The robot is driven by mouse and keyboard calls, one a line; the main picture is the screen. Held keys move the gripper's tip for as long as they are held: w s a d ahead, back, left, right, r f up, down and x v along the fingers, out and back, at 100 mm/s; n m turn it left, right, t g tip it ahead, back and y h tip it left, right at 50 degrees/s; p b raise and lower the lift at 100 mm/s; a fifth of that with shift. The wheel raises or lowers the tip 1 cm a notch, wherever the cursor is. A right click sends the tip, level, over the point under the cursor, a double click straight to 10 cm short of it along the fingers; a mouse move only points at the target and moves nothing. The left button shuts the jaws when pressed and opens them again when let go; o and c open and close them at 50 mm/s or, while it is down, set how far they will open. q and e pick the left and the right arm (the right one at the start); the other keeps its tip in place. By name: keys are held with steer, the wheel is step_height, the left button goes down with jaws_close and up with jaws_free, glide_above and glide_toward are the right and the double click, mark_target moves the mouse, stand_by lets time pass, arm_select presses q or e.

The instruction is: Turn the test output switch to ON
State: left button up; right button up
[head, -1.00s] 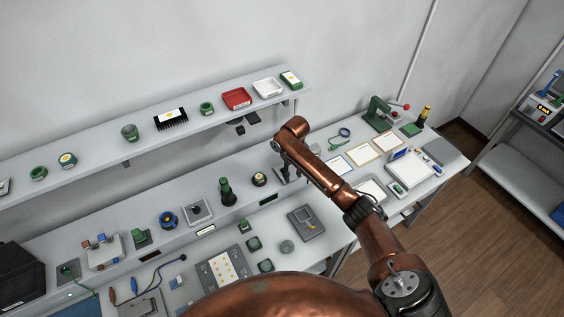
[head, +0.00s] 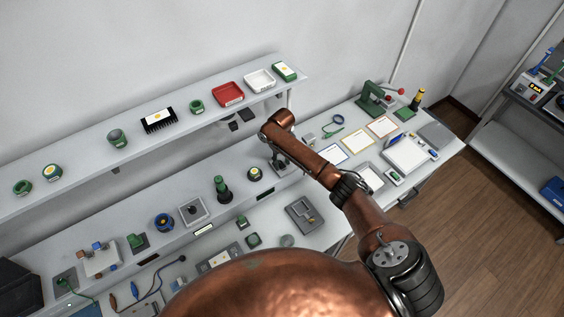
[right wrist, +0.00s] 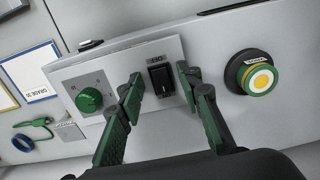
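A black rocker switch (right wrist: 161,81) sits upright in a light grey panel (right wrist: 120,60) in the right wrist view, with a small label at its upper edge. I cannot read its position. My right gripper (right wrist: 160,85) has dark green fingers spread apart, one on each side of the switch. The gap between them is empty, and I cannot tell whether a fingertip touches the switch. In the head view my right gripper (head: 281,161) is small and partly hidden by its arm, over the ledge at the back of the bench. My left gripper is not in view.
A green knob (right wrist: 89,99) is left of the switch, and a round yellow button (right wrist: 258,78) is on the right. A shelf (head: 85,165) with several small items runs above the bench. Framed cards (head: 357,139) lie right of the arm.

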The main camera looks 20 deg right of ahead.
steer(key=shift+s+f, duration=0.1)
steer(key=shift+s, duration=0.05)
steer(key=shift+c, duration=0.3)
jaws_close()
